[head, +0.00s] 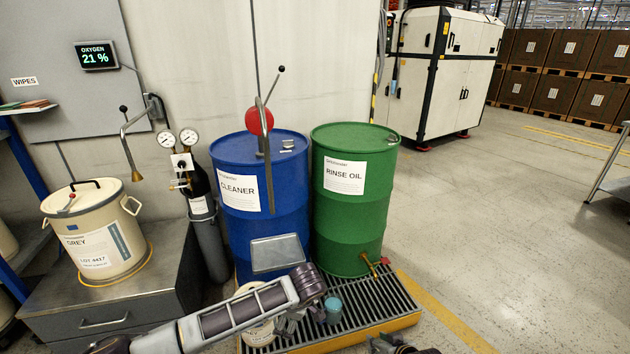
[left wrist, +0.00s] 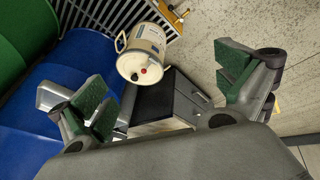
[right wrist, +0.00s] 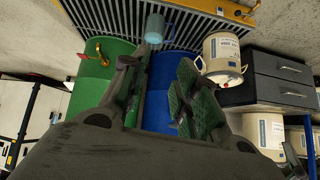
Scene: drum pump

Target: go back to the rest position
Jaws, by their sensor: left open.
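My left arm crosses the lower middle of the head view, with its gripper (head: 290,322) over the drum grating, in front of the blue drum. In the left wrist view the left gripper (left wrist: 170,98) has its green-padded fingers wide apart with nothing between them. My right gripper (head: 392,345) shows only partly at the bottom edge of the head view. In the right wrist view the right gripper's (right wrist: 160,95) fingers stand apart, with the blue drum visible between them and nothing held.
A blue CLEANER drum (head: 285,175) and a green RINSE OIL drum (head: 345,215) stand on the grating (head: 385,312). A teal mug (head: 333,309) and a cream container (head: 257,333) are near the left gripper. A GREY pail (head: 95,240) sits on a grey cabinet (head: 110,310).

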